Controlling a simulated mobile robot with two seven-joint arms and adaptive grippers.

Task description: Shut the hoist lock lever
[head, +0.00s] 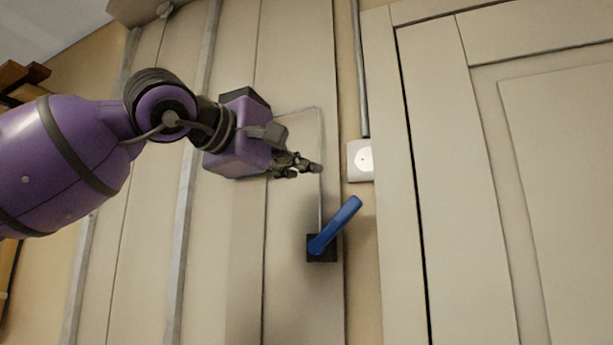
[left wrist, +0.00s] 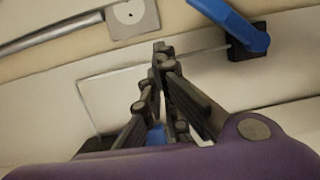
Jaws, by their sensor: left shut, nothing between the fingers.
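The blue lever (head: 336,224) is mounted on a dark square plate (head: 315,254) on the pale wall panel. It slants up and to the right from the plate. The lever (left wrist: 234,23) and its plate (left wrist: 246,50) also show at the top right of the left wrist view, where the lever's far part is cut off. My left gripper (head: 318,169) is above the lever in the head view, apart from it. Its fingers (left wrist: 160,50) are shut together with nothing between them. My right gripper is in neither view.
A white square socket plate (head: 361,160) with a conduit (head: 358,70) above it is to the right of my left gripper. A thin line (head: 320,135) runs down the panel to the lever plate. A panelled cabinet door (head: 560,190) fills the right side.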

